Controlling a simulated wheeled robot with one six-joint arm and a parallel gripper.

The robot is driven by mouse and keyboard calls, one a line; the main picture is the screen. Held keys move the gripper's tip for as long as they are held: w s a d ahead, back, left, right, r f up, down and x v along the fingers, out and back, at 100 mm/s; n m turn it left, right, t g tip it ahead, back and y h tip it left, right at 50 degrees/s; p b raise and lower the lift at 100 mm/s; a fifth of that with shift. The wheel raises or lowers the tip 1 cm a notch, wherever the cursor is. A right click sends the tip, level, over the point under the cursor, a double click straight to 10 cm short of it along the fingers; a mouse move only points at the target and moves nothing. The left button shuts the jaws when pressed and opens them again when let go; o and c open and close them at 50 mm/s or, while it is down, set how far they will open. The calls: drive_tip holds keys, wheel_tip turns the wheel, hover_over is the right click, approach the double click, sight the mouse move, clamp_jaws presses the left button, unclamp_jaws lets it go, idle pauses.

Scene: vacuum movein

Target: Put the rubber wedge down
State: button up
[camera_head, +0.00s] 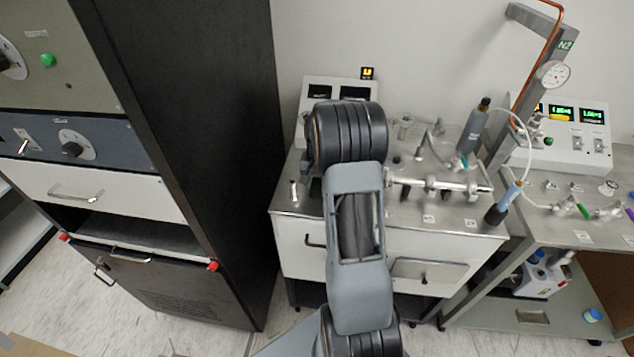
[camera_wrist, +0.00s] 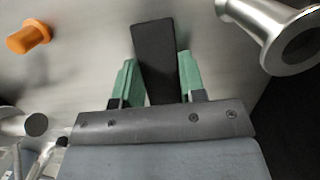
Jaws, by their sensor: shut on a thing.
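The rubber wedge (camera_wrist: 155,62) is a black block in the wrist view, seen between the two green fingers of my gripper (camera_wrist: 156,78). My gripper is shut on it, and its far end reaches out beyond the fingertips. A grey metal surface lies behind the wedge; I cannot tell whether the wedge touches it. In the head view my arm extends over the metal-topped cart (camera_head: 400,221), and the gripper and wedge are hidden behind the arm.
In the wrist view an orange knobbed part (camera_wrist: 28,37) is at upper left and a silver flanged tube (camera_wrist: 283,36) at upper right. In the head view, glass and metal tubing (camera_head: 440,186) crowds the cart top. A black cabinet (camera_head: 225,150) stands to the left.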

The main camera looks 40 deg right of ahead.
drive_tip(key=shift+f, duration=0.2)
drive_tip(key=o, duration=1)
drive_tip(key=shift+r, duration=0.1)
